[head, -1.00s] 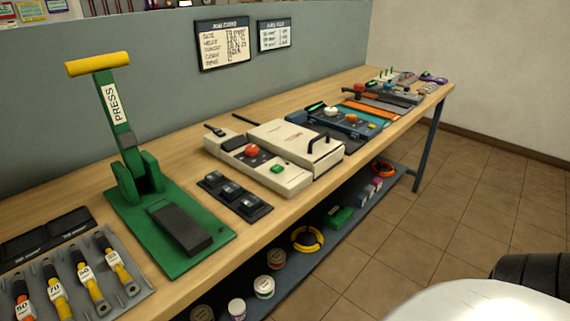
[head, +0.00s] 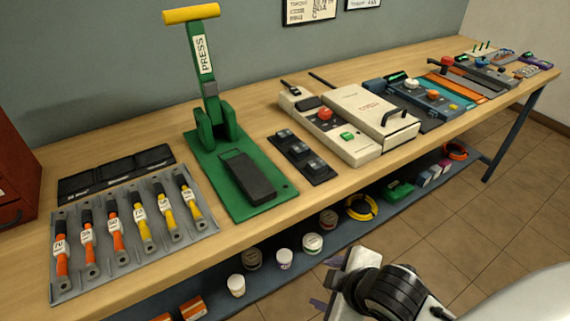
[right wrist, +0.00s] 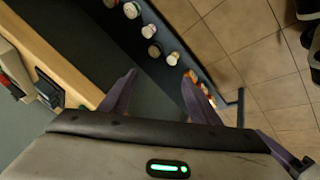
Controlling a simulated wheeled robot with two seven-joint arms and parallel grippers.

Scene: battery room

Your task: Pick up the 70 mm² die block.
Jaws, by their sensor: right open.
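Several small dark die blocks (head: 301,149) sit in a row on a black rack (head: 318,177) on the bench, right of the green press (head: 225,165). Their size marks are too small to read, so I cannot tell which is the 70 mm² one. A dark block (head: 248,176) lies on the press base. My right gripper (head: 326,284) is at the bottom of the head view, in front of the bench and apart from the blocks. Its purple fingers stand open and empty in the right wrist view (right wrist: 160,92). My left gripper is out of view.
A grey tray (head: 100,285) of labelled orange and yellow tools lies left of the press. A cream machine (head: 362,123) stands right of the rack. The lower shelf (head: 268,262) holds jars and coils. The bench's front edge lies between my gripper and the rack.

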